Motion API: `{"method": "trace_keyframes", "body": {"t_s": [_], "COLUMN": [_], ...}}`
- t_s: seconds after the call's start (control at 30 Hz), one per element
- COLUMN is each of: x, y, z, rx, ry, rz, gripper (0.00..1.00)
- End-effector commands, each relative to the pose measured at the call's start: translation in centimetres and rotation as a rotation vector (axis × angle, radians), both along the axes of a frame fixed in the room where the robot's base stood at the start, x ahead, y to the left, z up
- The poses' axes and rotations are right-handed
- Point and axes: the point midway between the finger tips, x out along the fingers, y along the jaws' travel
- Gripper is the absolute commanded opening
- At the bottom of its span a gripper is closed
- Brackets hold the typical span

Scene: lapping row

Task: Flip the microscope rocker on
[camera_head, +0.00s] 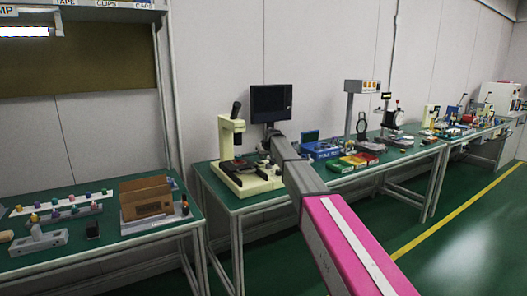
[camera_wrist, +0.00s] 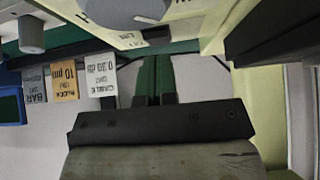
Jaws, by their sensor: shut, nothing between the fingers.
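The cream microscope (camera_head: 231,133) stands on the green bench, with a dark eyepiece tube on top and a broad cream base. In the wrist view its cream body (camera_wrist: 200,28) fills the top and right, with upside-down lettering. A small dark piece (camera_wrist: 156,33) beside the lettering may be the rocker; its position cannot be told. My gripper (camera_wrist: 154,58) is shut and empty, its fingers side by side, pointing towards the cream body. Whether they touch it is unclear. In the head view my arm reaches to the microscope's right side, and the fingertips are not clear.
A dark monitor (camera_head: 271,103) stands behind my arm. Blue, red and yellow boxes (camera_head: 352,160) lie to the right. Labelled cards (camera_wrist: 101,75) show in the wrist view. On the left bench is a brown open box (camera_head: 146,197). Green floor is free at the right.

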Motion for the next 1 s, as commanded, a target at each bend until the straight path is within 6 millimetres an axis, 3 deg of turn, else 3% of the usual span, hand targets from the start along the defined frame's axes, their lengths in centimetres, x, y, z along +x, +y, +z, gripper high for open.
{"method": "trace_keyframes", "body": {"t_s": [0.2, 0.67, 1.0], "x": [-0.2, -0.4, -0.4], "y": [-0.1, -0.3, -0.3], "z": [-1.3, -2.3, -2.0], "rx": [0.000, 0.002, 0.000], "ry": [0.000, -0.001, 0.000], "rz": [0.000, 0.001, 0.001], "gripper": [0.00, 0.00, 0.00]}}
